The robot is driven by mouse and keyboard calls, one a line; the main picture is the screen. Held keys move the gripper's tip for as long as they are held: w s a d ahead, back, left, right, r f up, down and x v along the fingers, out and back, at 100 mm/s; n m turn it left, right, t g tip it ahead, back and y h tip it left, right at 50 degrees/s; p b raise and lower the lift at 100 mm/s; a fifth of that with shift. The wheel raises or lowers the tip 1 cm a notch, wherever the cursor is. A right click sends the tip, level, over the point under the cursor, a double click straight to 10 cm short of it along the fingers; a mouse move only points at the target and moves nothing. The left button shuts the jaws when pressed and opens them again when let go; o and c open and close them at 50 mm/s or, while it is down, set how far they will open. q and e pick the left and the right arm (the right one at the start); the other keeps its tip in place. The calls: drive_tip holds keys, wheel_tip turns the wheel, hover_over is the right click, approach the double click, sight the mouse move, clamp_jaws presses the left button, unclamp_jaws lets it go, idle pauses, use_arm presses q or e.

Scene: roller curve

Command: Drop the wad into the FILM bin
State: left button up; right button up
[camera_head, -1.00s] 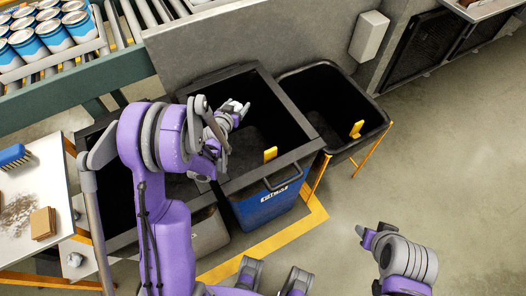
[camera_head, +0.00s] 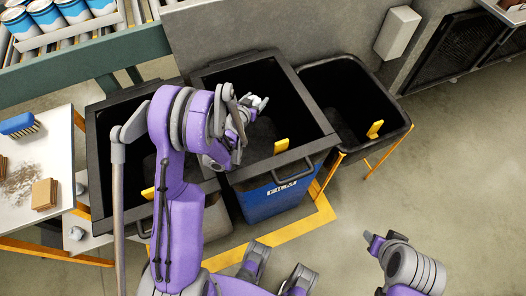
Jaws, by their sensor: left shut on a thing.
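The FILM bin (camera_head: 268,203) is the blue bin in the middle, with a black rim, a dark open top and a white FILM label on its front. My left gripper (camera_head: 258,104) appears over its opening, toward the back left part. It is shut on a small pale thing, taken as the wad (camera_head: 263,101), which is hard to tell from the light grey fingers. My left forearm hides part of the bin's left side. My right gripper (camera_head: 373,240) is at the lower right, away from the bins; its jaw gap does not show.
A black bin (camera_head: 398,130) on a yellow frame stands to the right, and a grey bin (camera_head: 218,222) to the left. A white table (camera_head: 55,125) holds a blue brush (camera_head: 18,124) and brown blocks (camera_head: 45,194). A pale crumpled piece (camera_head: 76,233) lies below it. Floor at right is clear.

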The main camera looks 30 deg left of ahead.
use_arm(q)
drive_tip(key=o, duration=1.3)
drive_tip(key=shift+r, duration=0.1)
wheel_tip(320, 180, up, 10)
drive_tip(key=shift+f+p, duration=0.1)
drive_tip(key=shift+p, duration=0.7)
